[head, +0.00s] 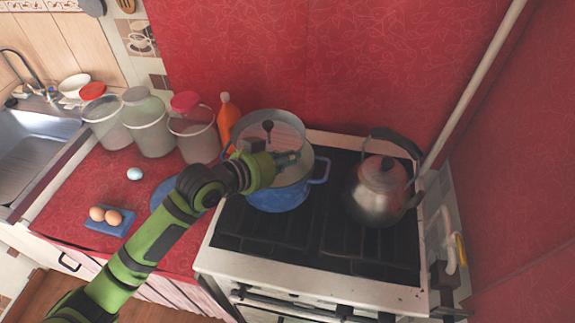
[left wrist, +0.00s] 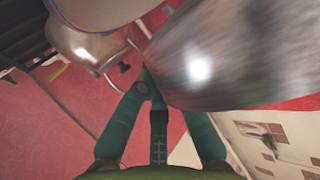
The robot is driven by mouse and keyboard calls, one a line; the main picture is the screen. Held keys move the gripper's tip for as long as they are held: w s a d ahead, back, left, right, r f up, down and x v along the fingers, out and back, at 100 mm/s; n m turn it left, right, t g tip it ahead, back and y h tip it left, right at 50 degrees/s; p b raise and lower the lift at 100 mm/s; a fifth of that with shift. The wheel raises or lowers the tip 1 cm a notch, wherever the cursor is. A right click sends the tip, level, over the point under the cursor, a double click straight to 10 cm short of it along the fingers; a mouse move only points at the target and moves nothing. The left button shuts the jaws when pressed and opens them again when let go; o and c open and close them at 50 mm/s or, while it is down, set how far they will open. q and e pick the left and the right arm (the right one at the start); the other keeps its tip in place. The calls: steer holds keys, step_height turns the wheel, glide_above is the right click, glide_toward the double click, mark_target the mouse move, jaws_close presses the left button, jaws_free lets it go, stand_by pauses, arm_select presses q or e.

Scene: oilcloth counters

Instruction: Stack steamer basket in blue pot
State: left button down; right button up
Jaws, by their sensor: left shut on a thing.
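The blue pot (head: 277,198) stands on the stove's left side, with a handle at its right. The grey metal steamer basket (head: 270,118) is at the pot's back left, its rim above the pot; whether it touches the pot is unclear. My left gripper (head: 288,158) reaches across the pot's opening and is shut on the basket. In the left wrist view its teal fingers meet at the large shiny basket wall (left wrist: 235,60). My gripper and wrist hide part of the basket and of the pot's opening. My right gripper is out of view.
A metal kettle (head: 380,188) with a black handle stands right of the pot. An orange bottle (head: 227,117) and lidded jars (head: 147,122) stand to the left. Eggs on a blue tray (head: 108,225) lie on the red counter. The stove's front (head: 315,230) is clear.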

arm_select(q)
steer(key=shift+w, duration=0.25)
steer(key=shift+a+f, duration=0.1)
steer(key=shift+f, duration=0.25)
step_height(320, 180, down, 4)
steer(key=shift+r+p, duration=0.25)
steer(key=shift+p, duration=0.4)
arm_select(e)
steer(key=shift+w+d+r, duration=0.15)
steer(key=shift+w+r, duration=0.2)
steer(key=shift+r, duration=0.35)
arm_select(q)
steer(key=shift+f, duration=0.1)
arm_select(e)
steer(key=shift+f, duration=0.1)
